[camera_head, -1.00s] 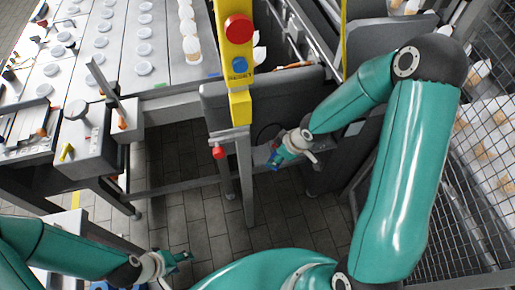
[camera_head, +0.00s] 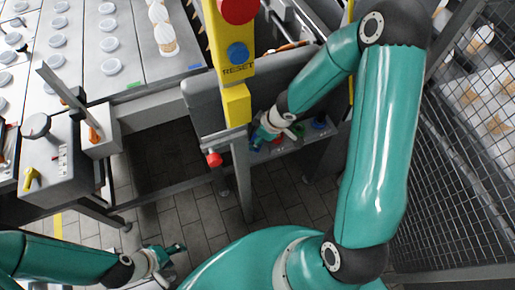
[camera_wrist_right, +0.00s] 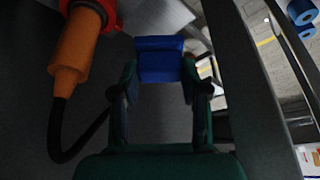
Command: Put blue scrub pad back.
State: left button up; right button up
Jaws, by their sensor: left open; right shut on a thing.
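The blue scrub pad (camera_wrist_right: 160,58) is held between the fingertips of my right gripper (camera_wrist_right: 158,76) in the right wrist view. In the head view the right gripper (camera_head: 261,138) is low beside the grey housing, just right of the yellow post, and a small bit of blue shows at its tip. A narrow grey ledge (camera_head: 291,146) with small coloured items lies close to its right. Whether the pad touches anything is unclear. My left gripper (camera_head: 172,259) is open and empty above the floor at the bottom.
A yellow post with a blue RESET button (camera_head: 238,53) and a red button (camera_head: 238,8) stands near the right gripper. An orange connector (camera_wrist_right: 76,50) with a black cable is left of the pad. A mesh fence (camera_head: 450,170) stands at the right; a table with jars is at upper left.

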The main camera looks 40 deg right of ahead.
jog(key=shift+f+b, duration=1.9)
jog(key=shift+f, duration=0.35)
jog(key=shift+s+r, duration=0.1)
jog(key=shift+r, duration=0.05)
jog(key=o, duration=0.7)
jog(key=shift+o, duration=0.2)
jog(key=p+v, duration=1.1)
jog(key=v, duration=0.1)
jog(key=shift+p, duration=0.35)
